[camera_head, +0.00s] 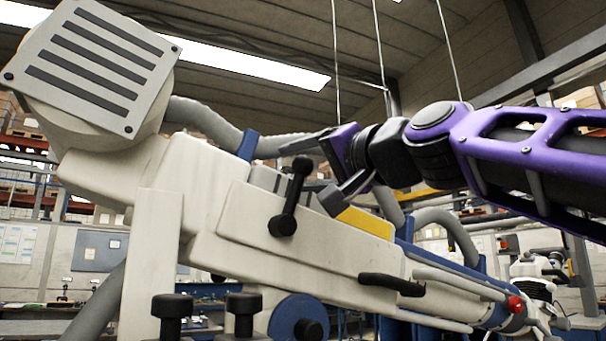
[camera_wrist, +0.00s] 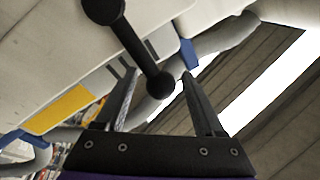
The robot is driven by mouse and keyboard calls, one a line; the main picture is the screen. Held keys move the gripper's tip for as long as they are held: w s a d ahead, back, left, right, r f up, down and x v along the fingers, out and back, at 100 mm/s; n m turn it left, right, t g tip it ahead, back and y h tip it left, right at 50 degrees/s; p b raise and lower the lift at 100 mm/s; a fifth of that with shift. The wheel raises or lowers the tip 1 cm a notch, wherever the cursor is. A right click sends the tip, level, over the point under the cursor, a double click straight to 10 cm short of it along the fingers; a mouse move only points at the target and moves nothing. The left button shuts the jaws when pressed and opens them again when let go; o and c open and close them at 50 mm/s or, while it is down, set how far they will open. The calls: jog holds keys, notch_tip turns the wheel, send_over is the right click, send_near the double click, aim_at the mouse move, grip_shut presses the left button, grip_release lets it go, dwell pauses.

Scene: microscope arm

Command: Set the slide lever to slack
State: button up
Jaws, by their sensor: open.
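A black lever (camera_head: 291,195) with a round hub and a ball end sits on the side of the cream microscope arm (camera_head: 300,255). In the head view it points up, leaning slightly right. In the wrist view the lever (camera_wrist: 130,45) runs from its hub at the top down to its ball end. My gripper (camera_head: 306,172) is open, with its fingers on either side of the ball end in the picture. In the wrist view the ball lies between the fingertips of my gripper (camera_wrist: 159,76), with gaps on both sides. I cannot read any label marking slack.
A second black handle (camera_head: 392,284) sticks out lower on the arm. Black knobs (camera_head: 172,312) stand at the front. A yellow panel (camera_head: 366,222) and a blue bracket (camera_head: 248,145) are near the lever. A thick grey hose (camera_head: 205,120) runs behind.

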jog(key=b+v, duration=0.1)
jog(key=v, duration=1.6)
jog(key=shift+s+d+b, duration=0.15)
jog(key=shift+d+b, duration=0.05)
jog(key=shift+b, duration=0.15)
